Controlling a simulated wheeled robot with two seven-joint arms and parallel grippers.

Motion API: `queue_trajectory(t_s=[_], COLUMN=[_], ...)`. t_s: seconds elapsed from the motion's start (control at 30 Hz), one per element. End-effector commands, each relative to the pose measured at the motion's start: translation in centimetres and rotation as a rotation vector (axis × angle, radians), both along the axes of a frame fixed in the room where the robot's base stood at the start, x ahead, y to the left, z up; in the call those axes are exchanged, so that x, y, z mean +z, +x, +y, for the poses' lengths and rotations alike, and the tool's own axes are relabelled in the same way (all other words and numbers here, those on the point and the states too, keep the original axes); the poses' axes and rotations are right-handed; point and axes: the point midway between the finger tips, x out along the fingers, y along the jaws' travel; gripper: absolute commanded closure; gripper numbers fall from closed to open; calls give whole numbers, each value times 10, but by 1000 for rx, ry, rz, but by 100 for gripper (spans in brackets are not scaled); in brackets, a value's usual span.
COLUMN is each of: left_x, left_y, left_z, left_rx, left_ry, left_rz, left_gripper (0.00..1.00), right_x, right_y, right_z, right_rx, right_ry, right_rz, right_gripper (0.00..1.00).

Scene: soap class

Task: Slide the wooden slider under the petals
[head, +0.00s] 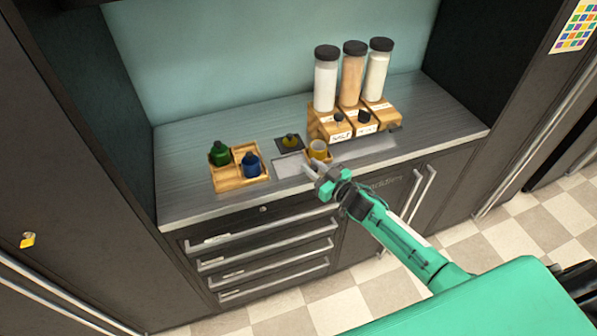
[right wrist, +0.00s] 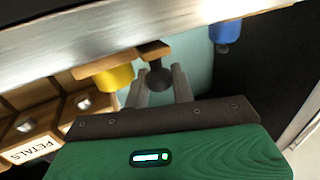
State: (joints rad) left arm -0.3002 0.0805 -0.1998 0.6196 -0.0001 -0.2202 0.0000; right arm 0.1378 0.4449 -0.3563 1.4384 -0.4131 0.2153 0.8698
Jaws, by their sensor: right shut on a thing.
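The wooden slider (head: 314,159) carries a yellow cup (head: 319,148) and sits on the counter, in front and to the left of the dispensers. The right wrist view is upside down and shows the slider (right wrist: 153,49), the yellow cup (right wrist: 113,78) and a dark round knob (right wrist: 159,80). My right gripper (head: 316,172) is at the slider's front, its fingers (right wrist: 159,85) shut around the knob. A PETALS label (right wrist: 30,150) shows on a wooden dispenser base in the right wrist view. My left gripper is out of view.
Three dispensers with clear jars (head: 351,78) and dark lids stand at the back right. A wooden tray (head: 226,183) holds a green bottle (head: 220,153) and a blue bottle (head: 251,164).

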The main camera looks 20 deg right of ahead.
Motion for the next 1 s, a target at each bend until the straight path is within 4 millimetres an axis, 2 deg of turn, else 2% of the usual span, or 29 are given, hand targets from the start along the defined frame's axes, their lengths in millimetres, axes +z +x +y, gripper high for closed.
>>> queue_trajectory(t_s=[0.03,0.2,0.5,0.7,1.0], left_x=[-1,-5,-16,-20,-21], left_y=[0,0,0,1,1], left_z=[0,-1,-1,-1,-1], left_rx=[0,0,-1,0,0], left_ry=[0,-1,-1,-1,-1], left_rz=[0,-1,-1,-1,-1], left_gripper=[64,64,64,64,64], right_x=[-1,-2,-2,-1,-1], right_y=[1,2,4,5,5], right_z=[-15,-59,-119,-141,-149], right_rx=[-3,-3,-1,0,0], right_ry=[-6,-6,-4,-1,0], right_rz=[1,1,0,0,1], right_gripper=[100,100,100,100,100])
